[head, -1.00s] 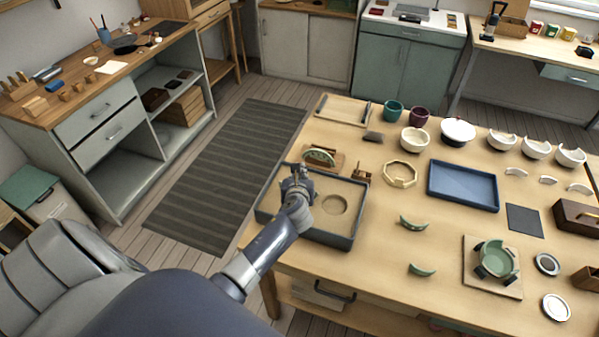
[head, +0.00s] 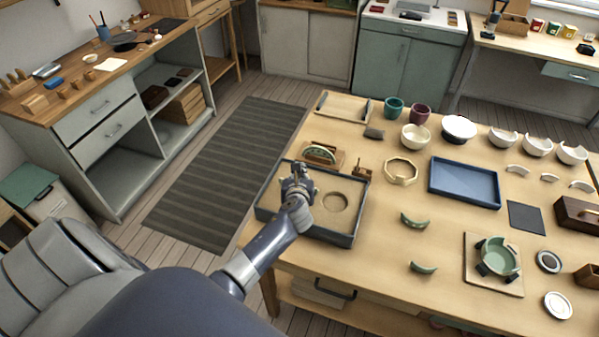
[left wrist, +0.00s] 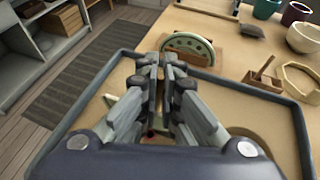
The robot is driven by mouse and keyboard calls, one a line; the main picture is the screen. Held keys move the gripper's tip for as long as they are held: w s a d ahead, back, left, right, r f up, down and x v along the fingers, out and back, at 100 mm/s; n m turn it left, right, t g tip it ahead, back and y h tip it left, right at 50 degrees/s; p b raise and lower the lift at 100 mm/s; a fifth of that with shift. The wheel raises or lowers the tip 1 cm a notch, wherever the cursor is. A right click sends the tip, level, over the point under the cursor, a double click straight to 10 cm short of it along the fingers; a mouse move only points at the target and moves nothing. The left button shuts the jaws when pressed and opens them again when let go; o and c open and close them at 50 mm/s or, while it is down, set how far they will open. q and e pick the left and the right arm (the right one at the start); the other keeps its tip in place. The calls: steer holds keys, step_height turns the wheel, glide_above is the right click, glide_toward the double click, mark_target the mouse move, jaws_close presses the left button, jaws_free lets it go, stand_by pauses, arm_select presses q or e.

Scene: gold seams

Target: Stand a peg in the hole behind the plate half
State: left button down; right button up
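The green plate half (head: 320,154) stands upright in a wooden stand (head: 339,158) at the table's back left edge. It also shows in the left wrist view (left wrist: 187,43), rounded edge up. A small wooden block with a thin upright piece (head: 362,172) sits right of the stand; it also shows in the left wrist view (left wrist: 262,78). My left gripper (head: 298,168) is above the grey-rimmed tray, in front of the plate half. In the left wrist view its fingertips (left wrist: 160,66) are close together; whether a peg is between them is unclear. The hole behind the plate half is hidden. My right gripper is out of view.
The grey-rimmed tray (head: 334,238) has a round recess. Right of it are an octagonal wooden ring (head: 401,181), loose green shards (head: 414,222), a blue tray (head: 464,205) and a green bowl in a clamp (head: 496,256). Bowls and cups stand farther back.

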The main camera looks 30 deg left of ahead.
arm_select(q)
steer(key=shift+f+b, duration=0.35)
steer(key=shift+f, duration=0.35)
stand_by(0.7)
steer(key=c, duration=1.7)
jaws_free()
steer(key=shift+s+d, duration=0.1)
